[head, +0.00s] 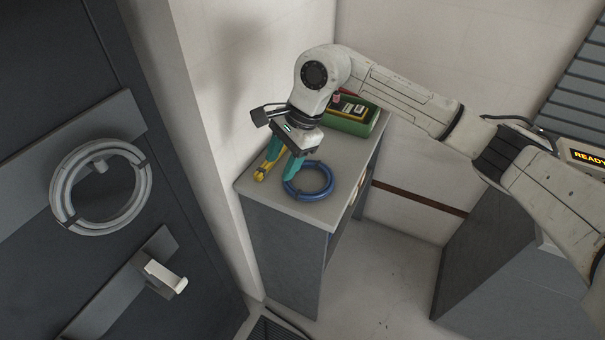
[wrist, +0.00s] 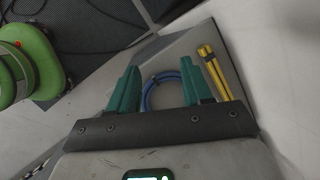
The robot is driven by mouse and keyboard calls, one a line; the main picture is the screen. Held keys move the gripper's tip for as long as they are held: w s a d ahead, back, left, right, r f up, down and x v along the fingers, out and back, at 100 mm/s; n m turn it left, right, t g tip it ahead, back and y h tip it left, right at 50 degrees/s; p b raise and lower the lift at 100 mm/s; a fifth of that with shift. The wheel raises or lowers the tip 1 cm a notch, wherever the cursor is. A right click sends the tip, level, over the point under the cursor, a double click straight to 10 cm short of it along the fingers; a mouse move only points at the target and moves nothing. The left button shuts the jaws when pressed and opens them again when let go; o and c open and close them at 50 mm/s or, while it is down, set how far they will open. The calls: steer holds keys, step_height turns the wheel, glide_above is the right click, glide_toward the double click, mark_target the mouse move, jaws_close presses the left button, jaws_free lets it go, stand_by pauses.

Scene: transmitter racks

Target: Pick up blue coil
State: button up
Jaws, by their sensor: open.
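The blue coil (head: 326,183) lies flat on the grey cabinet top (head: 318,212), near its front edge. It also shows in the wrist view (wrist: 150,97), between and beyond the fingers. My gripper (head: 283,170) has teal fingers and is open over the coil's left side. In the wrist view my gripper (wrist: 170,82) has its two fingers apart, one on each side of the coil's visible part. Part of the coil is hidden behind the gripper's palm there. I cannot tell whether a finger touches the coil.
A yellow-handled tool (head: 262,171) lies left of the coil; it shows right of the fingers in the wrist view (wrist: 212,72). A green bin (head: 356,125) with small items stands at the back of the cabinet. A grey coil hangs on the dark door (head: 148,185) at left.

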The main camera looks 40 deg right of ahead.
steer(key=s+d+f+g+h, duration=0.2)
steer(key=s+d+h, duration=0.15)
steer(key=d, duration=0.65)
steer(key=p, duration=0.1)
glide_above(323, 189)
steer(key=f, duration=0.5)
steer(key=shift+s+d, duration=0.1)
steer(key=shift+s, duration=0.2)
steer(key=shift+w+f+p, duration=0.15)
steer(key=shift+f+p, duration=0.35)
steer(key=shift+f, duration=1)
steer(key=shift+w+f+p, duration=0.15)
steer(key=shift+f+p, duration=0.3)
steer(key=shift+f, duration=1)
steer(key=shift+c, duration=0.4)
jaws_close()
